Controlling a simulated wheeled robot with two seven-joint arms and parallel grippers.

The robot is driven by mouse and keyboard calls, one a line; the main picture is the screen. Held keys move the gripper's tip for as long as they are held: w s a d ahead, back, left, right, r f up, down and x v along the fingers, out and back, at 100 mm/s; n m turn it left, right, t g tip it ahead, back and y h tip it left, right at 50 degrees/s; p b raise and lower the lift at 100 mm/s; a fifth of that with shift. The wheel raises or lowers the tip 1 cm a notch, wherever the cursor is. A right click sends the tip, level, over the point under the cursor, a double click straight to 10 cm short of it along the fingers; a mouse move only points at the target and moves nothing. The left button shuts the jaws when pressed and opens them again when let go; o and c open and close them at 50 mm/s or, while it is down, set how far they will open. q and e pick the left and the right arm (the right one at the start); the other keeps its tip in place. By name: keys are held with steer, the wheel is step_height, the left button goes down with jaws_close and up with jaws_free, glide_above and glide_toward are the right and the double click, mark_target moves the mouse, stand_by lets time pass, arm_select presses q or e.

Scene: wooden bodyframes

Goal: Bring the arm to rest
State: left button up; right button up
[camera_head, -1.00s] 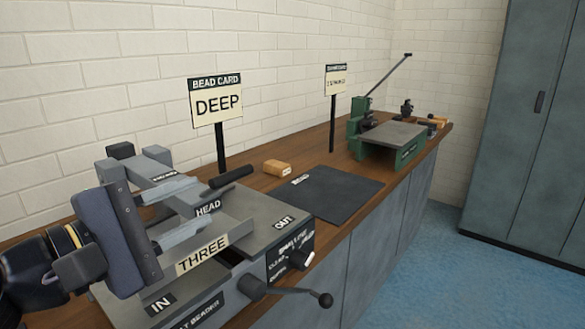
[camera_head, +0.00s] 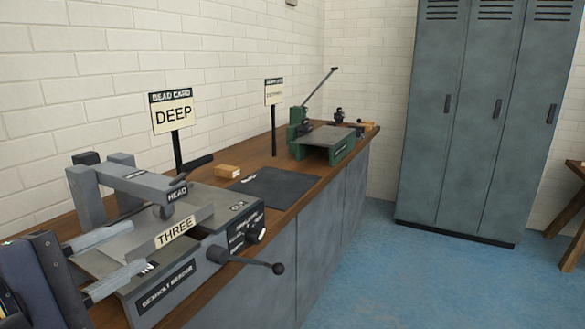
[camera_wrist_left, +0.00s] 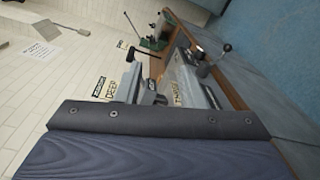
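My left gripper (camera_head: 136,252) is at the lower left of the head view. Its two pale fingers stand apart with nothing seen between them. They point right, in front of the grey bead machine (camera_head: 228,205), which has a plate reading THREE. I cannot tell whether they touch it. In the left wrist view, the dark gripper body (camera_wrist_left: 160,120) fills the bottom and the machine (camera_wrist_left: 190,80) shows beyond it. My right gripper is not in view.
The wooden bench (camera_head: 296,184) holds a dark mat (camera_head: 275,187), a small wooden block (camera_head: 228,171), a DEEP card on a post (camera_head: 173,112) and a green machine (camera_head: 325,142) farther back. Grey lockers (camera_head: 465,120) stand across the open blue floor (camera_head: 360,265).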

arm_select(q)
steer(key=s+f+m+g+y, duration=0.1)
steer(key=s+f+m+g, duration=0.3)
steer(key=f, duration=0.6)
steer(key=s+f+m+g+y, duration=0.25)
steer(key=f+m, duration=0.25)
steer(key=f, duration=0.4)
steer(key=s+f+m+g+y, duration=0.1)
steer(key=s+f+m+g, duration=0.3)
steer(key=f, duration=0.6)
step_height(320, 180, up, 26)
steer(key=w+m+p, duration=0.1)
steer(key=w+p, duration=0.1)
steer(key=p, duration=2.4)
steer(key=shift+a+t, duration=0.15)
steer(key=shift+t, duration=0.2)
steer(key=shift+w+f, duration=0.1)
